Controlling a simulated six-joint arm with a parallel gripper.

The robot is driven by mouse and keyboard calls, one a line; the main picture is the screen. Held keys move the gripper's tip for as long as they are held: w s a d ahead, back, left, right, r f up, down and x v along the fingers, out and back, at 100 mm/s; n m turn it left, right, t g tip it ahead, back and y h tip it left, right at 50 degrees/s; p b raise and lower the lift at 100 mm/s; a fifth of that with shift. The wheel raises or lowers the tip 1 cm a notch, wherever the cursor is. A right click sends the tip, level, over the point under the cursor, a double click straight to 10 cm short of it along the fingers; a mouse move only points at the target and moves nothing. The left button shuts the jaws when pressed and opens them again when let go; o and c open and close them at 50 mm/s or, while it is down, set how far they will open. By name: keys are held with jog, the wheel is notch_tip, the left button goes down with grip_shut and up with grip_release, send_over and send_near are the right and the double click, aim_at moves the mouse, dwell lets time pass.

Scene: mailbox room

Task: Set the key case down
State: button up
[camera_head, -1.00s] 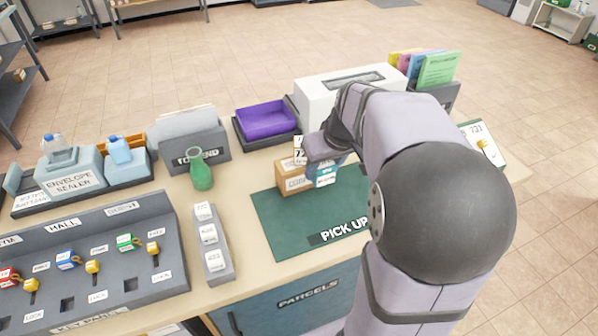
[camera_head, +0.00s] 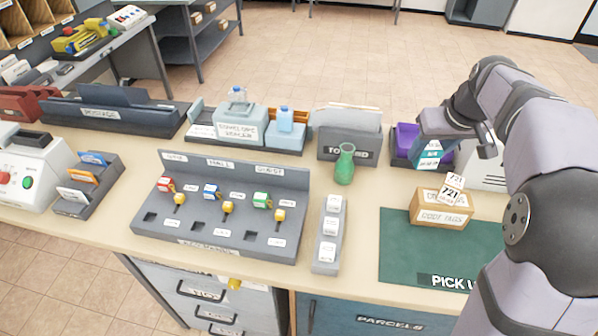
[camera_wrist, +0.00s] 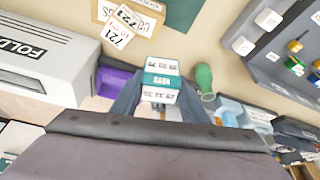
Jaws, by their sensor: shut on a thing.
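The key case, a small teal-and-white box (camera_head: 432,150) with printed labels, is between the fingers of my gripper (camera_head: 447,135). It hangs above the counter, in front of the purple tray and behind the cardboard tag box in the head view. In the wrist view, the case (camera_wrist: 161,82) shows its teal band and white faces between the two dark fingers of my gripper (camera_wrist: 160,100). My gripper is shut on it. The case's far side is hidden.
A cardboard box (camera_head: 428,209) with 721 tags stands at the back of the green mat (camera_head: 420,250), whose front is clear. Nearby are a green vase (camera_head: 344,165), a grey file holder (camera_head: 345,148), a purple tray (camera_head: 402,137) and a grey key panel (camera_head: 240,165).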

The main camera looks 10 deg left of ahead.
jog(key=w+a+n+y+p, duration=0.15)
jog(key=w+a, duration=0.25)
jog(key=a, duration=0.6)
jog(key=w+a+n+p, duration=0.2)
jog(key=w+a, duration=0.2)
jog(key=a, duration=0.6)
jog(key=s+a+f+n+g+p, duration=0.1)
jog(key=a+f+n+p, duration=0.15)
jog(key=a, duration=1.25)
jog(key=shift+y, duration=0.25)
jog(key=shift+a+f+p, duration=0.2)
jog(key=shift+f+p, duration=0.35)
jog(key=shift+f, duration=3.3)
jog(key=shift+a+f+p, duration=0.15)
jog(key=shift+f+p, duration=0.4)
jog(key=shift+f, duration=3.25)
jog(key=shift+f, duration=0.15)
jog(key=o, duration=0.9)
jog(key=shift+c, duration=0.2)
jog(key=shift+o, duration=0.3)
